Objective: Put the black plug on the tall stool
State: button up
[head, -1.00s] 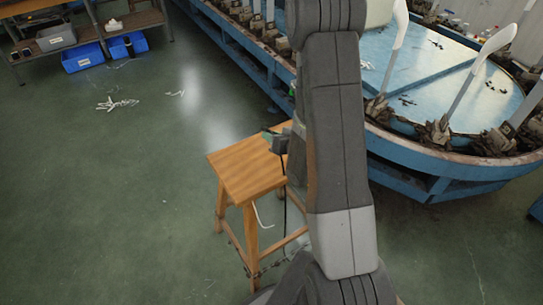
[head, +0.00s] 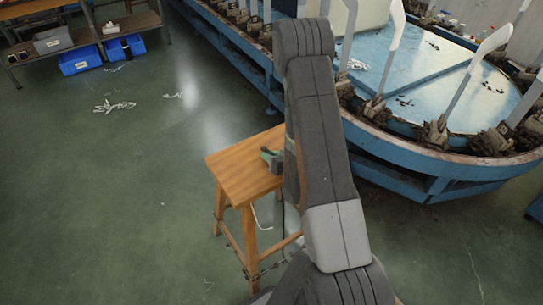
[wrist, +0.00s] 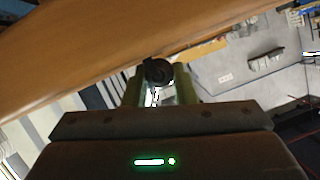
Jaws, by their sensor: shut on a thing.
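The tall wooden stool (head: 235,171) stands left of my arm in the head view. Its wooden seat (wrist: 70,50) fills the upper left of the wrist view. My gripper (wrist: 158,82) is shut on the black plug (wrist: 157,70), which shows round and dark between the green fingers. In the head view my gripper (head: 270,158) is at the right part of the stool seat, partly hidden by my arm. The plug is not clear there. I cannot tell whether the plug touches the seat.
A long blue machine (head: 430,165) with upright white sock boards (head: 478,65) stands behind and to the right. A shelf (head: 85,40) with blue bins (head: 80,61) is at the far left. White scraps (head: 115,106) lie on the floor.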

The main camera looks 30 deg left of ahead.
jog(key=shift+s+d+f+b, duration=0.1)
jog(key=shift+f+b, duration=0.3)
jog(key=shift+b, duration=0.2)
jog(key=shift+s+d+f+b, duration=0.1)
jog(key=shift+f+b, duration=0.25)
jog(key=shift+b, duration=0.05)
jog(key=o, duration=1)
jog(key=shift+s, duration=0.15)
jog(key=shift+c, duration=0.2)
jog(key=shift+r+p, duration=0.7)
jog(key=shift+p, duration=0.4)
jog(key=b+v, duration=0.1)
jog(key=v, duration=1)
jog(key=shift+d+r, duration=0.2)
jog(key=shift+r, duration=0.05)
